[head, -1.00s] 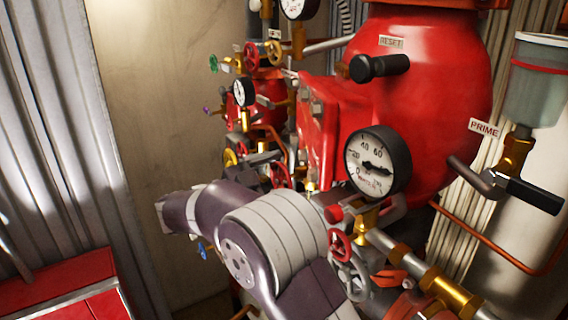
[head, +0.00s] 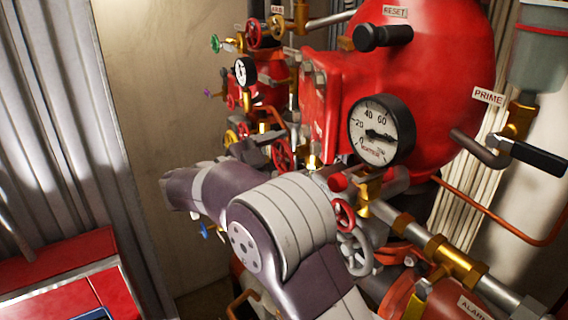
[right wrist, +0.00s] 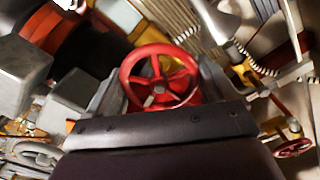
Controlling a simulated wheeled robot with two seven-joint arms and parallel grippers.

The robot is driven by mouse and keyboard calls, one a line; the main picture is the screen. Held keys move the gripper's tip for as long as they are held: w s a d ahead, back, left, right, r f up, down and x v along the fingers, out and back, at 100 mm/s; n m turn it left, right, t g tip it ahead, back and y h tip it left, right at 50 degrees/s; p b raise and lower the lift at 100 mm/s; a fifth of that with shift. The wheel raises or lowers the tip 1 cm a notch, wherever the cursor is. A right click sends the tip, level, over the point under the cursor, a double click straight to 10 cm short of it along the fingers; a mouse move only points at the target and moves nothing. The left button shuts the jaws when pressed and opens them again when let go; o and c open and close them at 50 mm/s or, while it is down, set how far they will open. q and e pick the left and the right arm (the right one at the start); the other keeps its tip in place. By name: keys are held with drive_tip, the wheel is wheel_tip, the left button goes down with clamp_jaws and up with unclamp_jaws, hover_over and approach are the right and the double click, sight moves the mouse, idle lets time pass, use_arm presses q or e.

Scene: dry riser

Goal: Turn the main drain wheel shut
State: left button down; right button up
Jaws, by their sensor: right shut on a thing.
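A red spoked handwheel (right wrist: 160,78) sits between the two grey fingers of my right gripper (right wrist: 162,88) in the right wrist view. The fingers flank its rim on both sides, and the gripper is shut on it. In the head view this seems to be the red wheel (head: 283,155) left of the large gauge, with my dark right gripper (head: 268,153) at its left side. My own right arm hides part of the area below it. No label on this wheel is readable. My left gripper is not in view.
A large gauge (head: 382,135) and a big red vessel (head: 445,80) stand to the right. A smaller red wheel (head: 343,215) and a grey wheel (head: 355,252) lie close to my arm. A black-handled lever (head: 535,157) is far right. Bare wall (head: 150,110) is at left.

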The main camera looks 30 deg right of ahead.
drive_tip(key=o, duration=0.8)
drive_tip(key=shift+o, duration=0.2)
drive_tip(key=a+b, duration=0.2)
drive_tip(key=a, duration=0.1)
drive_tip(key=a+f+b, duration=0.1)
drive_tip(key=shift+s+a, duration=0.2)
drive_tip(key=shift+a, duration=0.2)
drive_tip(key=b, duration=0.3)
approach(280, 162)
drive_tip(key=shift+a+r, duration=0.6)
drive_tip(key=shift+a, duration=0.25)
